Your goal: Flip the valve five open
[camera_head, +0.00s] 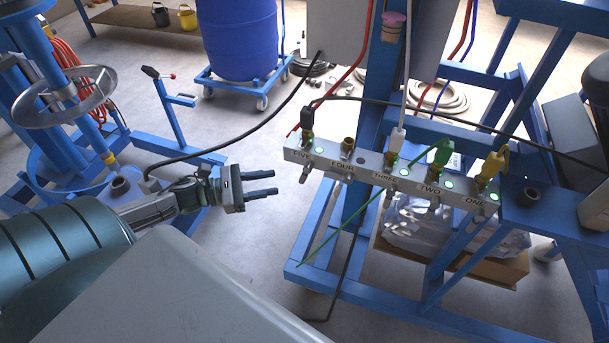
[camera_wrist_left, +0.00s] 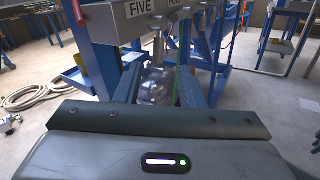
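The grey valve manifold (camera_head: 345,162) carries labels from FIVE at its left end to ONE at its right end. Valve five (camera_head: 305,173) shows as a small metal part under the FIVE label, below a black hose connector (camera_head: 308,118). In the left wrist view, valve five (camera_wrist_left: 158,48) hangs as a metal stem below the FIVE label (camera_wrist_left: 137,8). My left gripper (camera_head: 276,183) is open and empty, left of valve five and slightly lower in the picture, apart from it. Its two fingers also show apart in the left wrist view (camera_wrist_left: 158,88). My right gripper is not in view.
Green (camera_head: 440,152) and yellow (camera_head: 493,163) connectors sit at the right of the manifold. A blue frame (camera_head: 350,205) supports it. A black hose (camera_head: 240,137) runs behind my left gripper. A blue drum (camera_head: 240,35) and a handwheel (camera_head: 65,97) stand farther back and left.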

